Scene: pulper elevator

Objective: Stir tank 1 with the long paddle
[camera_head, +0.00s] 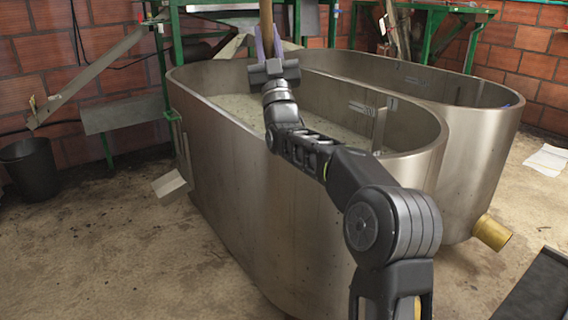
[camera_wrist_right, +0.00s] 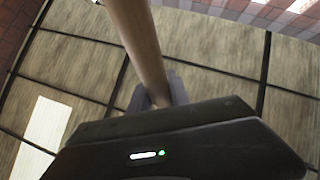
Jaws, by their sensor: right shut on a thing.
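Tank 1 (camera_head: 250,230) is the nearer oval metal tank, with a greyish content (camera_head: 335,128) inside. My right arm reaches over its near wall. My right gripper (camera_head: 268,48) is above the tank's far left part, shut on the wooden handle of the long paddle (camera_head: 266,14). The handle rises steeply out of the top of the head view. In the right wrist view the handle (camera_wrist_right: 138,40) runs up from between the fingers (camera_wrist_right: 158,88). The paddle's lower end is hidden behind my gripper and arm. My left gripper is not in view.
A second metal tank (camera_head: 480,115) stands behind and to the right, with a yellow outlet pipe (camera_head: 491,232) low down. Green frames (camera_head: 177,45) and a sloping chute (camera_head: 85,78) stand at the back left. A black bucket (camera_head: 30,168) stands at left. The floor at front left is clear.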

